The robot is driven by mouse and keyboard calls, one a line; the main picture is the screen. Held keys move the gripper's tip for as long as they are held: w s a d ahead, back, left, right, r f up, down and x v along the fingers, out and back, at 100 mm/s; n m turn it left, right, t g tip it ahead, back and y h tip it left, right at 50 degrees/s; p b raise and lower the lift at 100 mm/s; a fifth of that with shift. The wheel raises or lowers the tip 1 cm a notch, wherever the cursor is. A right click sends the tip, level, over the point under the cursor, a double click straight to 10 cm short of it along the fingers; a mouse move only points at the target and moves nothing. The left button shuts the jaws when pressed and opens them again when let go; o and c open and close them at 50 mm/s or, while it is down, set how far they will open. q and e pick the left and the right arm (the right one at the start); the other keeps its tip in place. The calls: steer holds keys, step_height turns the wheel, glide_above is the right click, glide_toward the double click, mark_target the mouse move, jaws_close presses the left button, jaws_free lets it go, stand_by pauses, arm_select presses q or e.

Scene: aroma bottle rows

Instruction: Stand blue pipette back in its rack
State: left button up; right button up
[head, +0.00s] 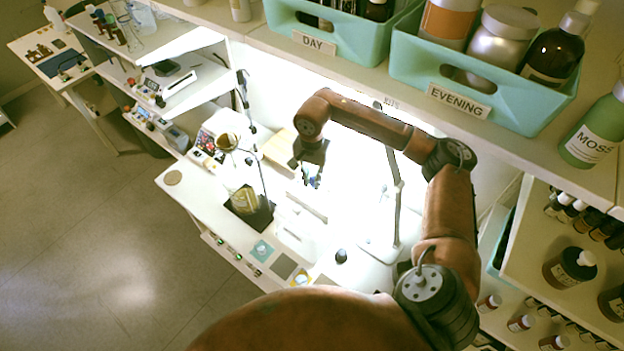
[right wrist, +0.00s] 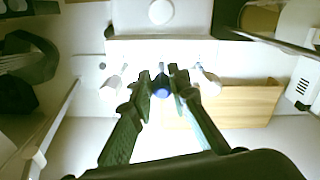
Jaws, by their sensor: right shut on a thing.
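My right gripper (head: 311,178) reaches down over the brightly lit workbench in the head view. In the right wrist view its two green fingers (right wrist: 162,82) are shut on the blue pipette (right wrist: 161,86), whose blue end shows between the fingertips. In the head view only a small bluish bit shows at the fingers. A white rack (right wrist: 160,50) lies just beyond the fingertips in the right wrist view. A white pipette (right wrist: 113,86) stands left of the blue one, another (right wrist: 207,82) right of it. I cannot tell whether the blue pipette touches the rack. My left gripper is not in view.
A wooden board (right wrist: 240,105) lies close to the right of the fingers. A lamp stand (head: 393,190) rises right of the gripper. A shelf with teal bins (head: 480,85) overhangs the bench. A dark tray (head: 250,212) stands to the left.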

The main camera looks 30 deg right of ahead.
steer(key=o, duration=0.7)
steer(key=shift+o, duration=0.2)
steer(key=shift+r, duration=0.2)
steer(key=shift+r+p, duration=1.05)
steer(key=shift+r, duration=1.3)
step_height(320, 180, up, 5)
steer(key=shift+p, duration=1.05)
steer(key=shift+a+f, duration=0.1)
